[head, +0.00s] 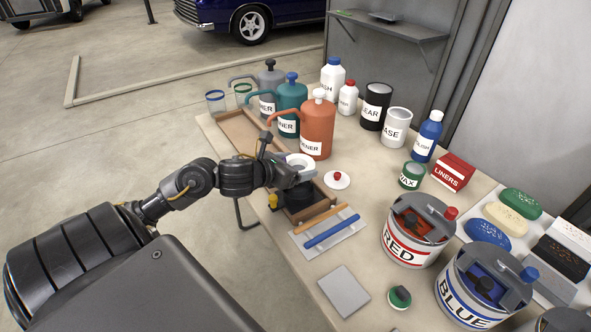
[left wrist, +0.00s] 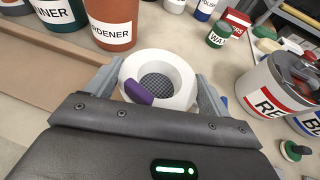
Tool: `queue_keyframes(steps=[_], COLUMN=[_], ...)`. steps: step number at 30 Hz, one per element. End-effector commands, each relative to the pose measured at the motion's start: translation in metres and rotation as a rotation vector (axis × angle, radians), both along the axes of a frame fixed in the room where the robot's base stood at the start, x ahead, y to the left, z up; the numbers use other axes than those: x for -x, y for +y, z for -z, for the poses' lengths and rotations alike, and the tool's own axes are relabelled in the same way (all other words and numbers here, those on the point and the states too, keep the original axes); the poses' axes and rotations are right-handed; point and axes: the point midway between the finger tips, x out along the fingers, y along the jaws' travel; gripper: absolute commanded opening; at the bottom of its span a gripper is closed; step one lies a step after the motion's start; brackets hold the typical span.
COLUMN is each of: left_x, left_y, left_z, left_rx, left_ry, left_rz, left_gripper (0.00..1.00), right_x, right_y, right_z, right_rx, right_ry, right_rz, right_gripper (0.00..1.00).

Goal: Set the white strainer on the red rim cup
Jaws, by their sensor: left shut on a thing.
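The white strainer (head: 303,157) is a white ring with a grey mesh in its middle. It also shows large in the left wrist view (left wrist: 181,78), with a purple piece (left wrist: 137,92) at its near left side. My left gripper (head: 296,173) is shut on the strainer, with one finger on each side of the ring. I see no red rim cup in either view; the gripper and strainer may hide it. Glasses with a blue rim (head: 215,99) and a green rim (head: 242,92) stand at the table's far left. My right gripper is not in view.
An orange hardener jug (head: 317,135) stands just behind the strainer. A small white disc with a red knob (head: 337,179) lies to its right. A wooden tray (head: 236,128) is at the left. A red-labelled can (head: 408,240) and a blue-labelled can (head: 467,299) stand at front right.

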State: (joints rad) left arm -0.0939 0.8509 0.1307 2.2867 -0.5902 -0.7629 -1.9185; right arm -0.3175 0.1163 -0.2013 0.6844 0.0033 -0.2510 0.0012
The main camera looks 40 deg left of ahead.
Motion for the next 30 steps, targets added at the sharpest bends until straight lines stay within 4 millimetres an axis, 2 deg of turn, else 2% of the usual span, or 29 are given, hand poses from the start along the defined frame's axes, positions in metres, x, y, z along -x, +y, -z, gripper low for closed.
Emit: queue_keyframes(steps=[14, 15, 19, 26, 30], left_x=[0.0, -0.0001, 0.0, 0.0, 0.0001], left_y=[-0.0002, -0.0002, -0.0002, -0.0002, -0.0002], left_z=[0.0081, 0.0082, 0.008, 0.0084, 0.0007], left_rx=[0.001, 0.001, 0.001, 0.001, 0.001], left_ry=[-0.001, 0.0, 0.0, 0.0, 0.0], left_rz=[0.0, 0.0, 0.0, 0.0, 0.0], left_gripper=[0.6, 0.83, 1.0, 1.0, 1.0], right_x=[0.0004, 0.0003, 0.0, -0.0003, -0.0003], right_y=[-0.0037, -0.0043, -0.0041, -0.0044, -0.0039], right_z=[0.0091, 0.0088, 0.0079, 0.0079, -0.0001], right_rx=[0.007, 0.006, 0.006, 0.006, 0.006], right_ry=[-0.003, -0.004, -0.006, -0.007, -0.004], right_rz=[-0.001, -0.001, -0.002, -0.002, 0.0], right_gripper=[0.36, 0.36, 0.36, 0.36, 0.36])
